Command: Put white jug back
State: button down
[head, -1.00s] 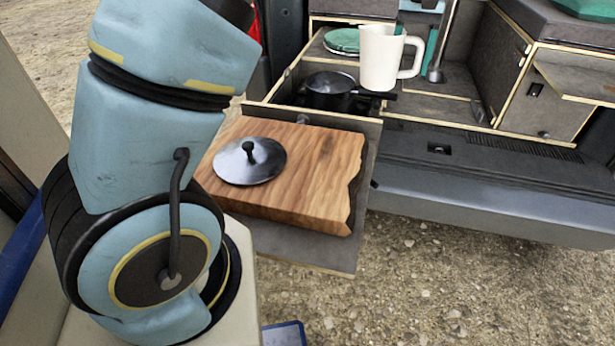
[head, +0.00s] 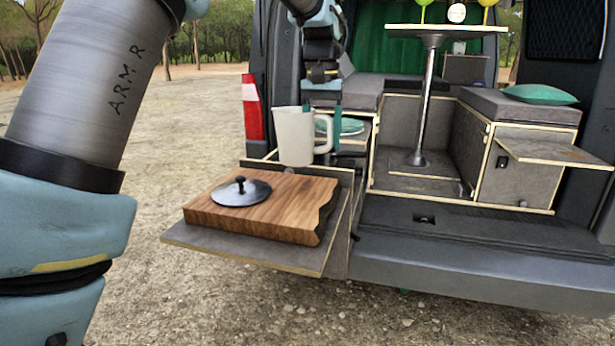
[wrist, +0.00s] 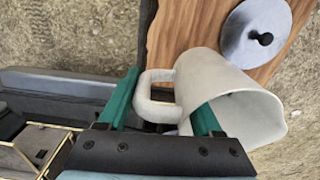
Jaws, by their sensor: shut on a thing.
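The white jug (head: 295,135) hangs roughly upright behind the wooden board in the head view, its handle to the right. My gripper (head: 321,112) is above and beside it, with teal fingers reaching down to the jug. In the wrist view the jug (wrist: 218,80) shows with its handle between the fingers, and my gripper (wrist: 163,108) is shut on it. One finger overlaps the jug's body; the exact contact is hidden.
A green round item (head: 350,127) is behind the jug. A table post (head: 428,100) and grey boxes stand to the right. The bumper (head: 470,260) is clear.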

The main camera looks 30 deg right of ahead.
aim_at(322, 115)
jog(key=shift+f+p, duration=0.55)
jog(key=shift+f, duration=2.75)
jog(key=shift+f, duration=0.1)
jog(key=shift+c, duration=0.3)
grip_release()
notch_tip(322, 115, up, 12)
jog(key=shift+r+b, duration=0.1)
jog(key=shift+b, duration=0.65)
